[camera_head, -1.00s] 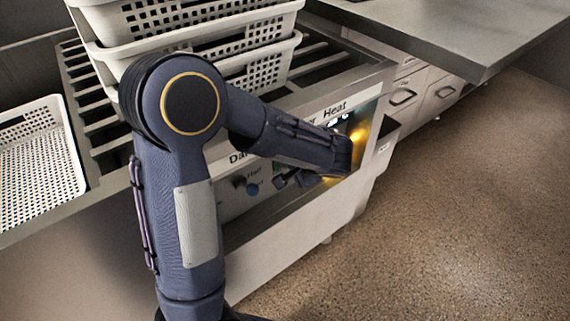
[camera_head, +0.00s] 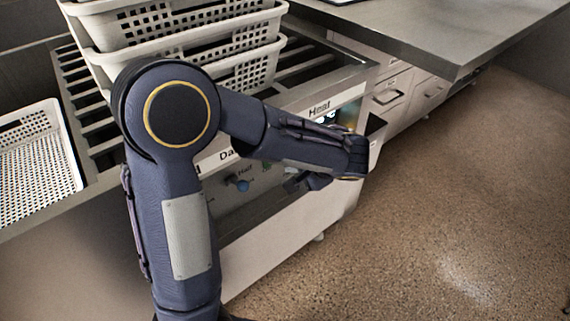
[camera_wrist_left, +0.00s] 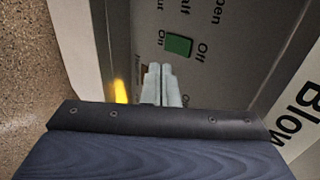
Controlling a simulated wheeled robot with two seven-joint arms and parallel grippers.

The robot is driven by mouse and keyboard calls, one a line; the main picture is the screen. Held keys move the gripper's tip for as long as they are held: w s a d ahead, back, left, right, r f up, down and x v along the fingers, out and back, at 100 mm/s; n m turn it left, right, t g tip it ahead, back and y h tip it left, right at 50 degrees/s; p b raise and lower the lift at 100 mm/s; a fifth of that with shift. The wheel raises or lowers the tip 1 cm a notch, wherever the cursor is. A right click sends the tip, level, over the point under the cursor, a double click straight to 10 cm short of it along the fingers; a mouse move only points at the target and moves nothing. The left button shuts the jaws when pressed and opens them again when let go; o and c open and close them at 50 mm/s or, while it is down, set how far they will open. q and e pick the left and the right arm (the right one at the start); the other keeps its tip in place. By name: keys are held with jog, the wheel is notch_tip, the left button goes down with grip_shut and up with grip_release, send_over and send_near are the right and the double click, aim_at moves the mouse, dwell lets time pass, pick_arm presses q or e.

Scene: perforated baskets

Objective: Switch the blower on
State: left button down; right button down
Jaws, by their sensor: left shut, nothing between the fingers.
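A green switch (camera_wrist_left: 179,46) with "On" on one side and "Off" on the other sits on the grey control panel in the left wrist view. Part of a "Blow…" label (camera_wrist_left: 292,118) shows at the right of that view. My left gripper (camera_wrist_left: 161,72) is shut and empty, its fingertips just below the switch in the picture; I cannot tell whether they touch the panel. My right gripper is out of view.
Stacked white perforated baskets (camera_head: 190,30) stand on the slatted top. Another basket (camera_head: 72,150) is at left. The floor at right is clear.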

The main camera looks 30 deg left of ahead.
pick_arm(q)
jog(key=p+v, duration=0.1)
jog(key=v, duration=0.4)
jog(key=shift+a+r, duration=0.1)
jog(key=f+p, duration=0.1)
jog(key=p, duration=0.3)
jog(key=shift+f+h, duration=0.3)
jog(key=shift+f, duration=0.05)
jog(key=shift+w+a+r+b+x, duration=0.1)
jog(key=shift+a+r+b+x, duration=0.25)
jog(key=shift+x, duration=1.8)
jog(key=shift+w+a+r+b+x, duration=0.15)
jog(key=shift+b+x, duration=0.4)
jog(key=shift+x, duration=1.55)
jog(key=shift+w+a+r+b+x, duration=0.1)
jog(key=shift+a+r+b+x, duration=0.3)
jog(key=shift+x, duration=1.75)
